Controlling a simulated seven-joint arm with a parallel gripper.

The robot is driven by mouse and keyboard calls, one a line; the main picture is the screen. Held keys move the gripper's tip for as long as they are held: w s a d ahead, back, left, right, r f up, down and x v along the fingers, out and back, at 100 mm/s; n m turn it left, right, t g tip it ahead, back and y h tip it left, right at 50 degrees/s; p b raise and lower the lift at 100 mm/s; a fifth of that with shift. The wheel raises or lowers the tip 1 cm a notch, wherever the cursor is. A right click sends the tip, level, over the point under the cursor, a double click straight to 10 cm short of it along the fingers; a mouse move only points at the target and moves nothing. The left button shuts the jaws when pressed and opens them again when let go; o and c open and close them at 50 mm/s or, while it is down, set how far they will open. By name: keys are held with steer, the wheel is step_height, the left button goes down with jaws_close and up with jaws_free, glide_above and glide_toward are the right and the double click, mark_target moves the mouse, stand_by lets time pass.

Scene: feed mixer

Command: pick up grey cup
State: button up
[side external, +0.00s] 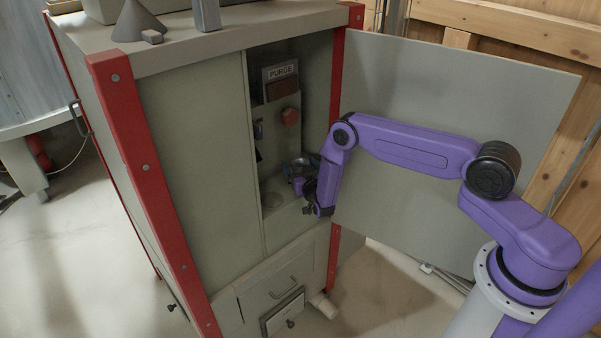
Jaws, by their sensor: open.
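My gripper (309,209) is at the open right-hand bay of the cabinet, at the end of my purple arm, with its jaws open. It is small in the view and its fingers are partly lost against my wrist. A small grey-blue rounded thing (299,162) shows just above and left of my wrist, inside the bay. It may be the grey cup, but I cannot tell for sure. My wrist partly covers that area, and I see nothing held between the fingers.
The cabinet (200,150) has red corner posts. Its door (450,100) stands open behind my arm. A grey cone (137,22) stands on top. A drawer (283,312) is below.

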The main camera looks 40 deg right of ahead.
steer(key=shift+w+d, duration=0.3)
steer(key=shift+w, duration=0.35)
steer(key=c, duration=1)
steer(key=shift+c, duration=0.2)
steer(key=shift+r, duration=0.2)
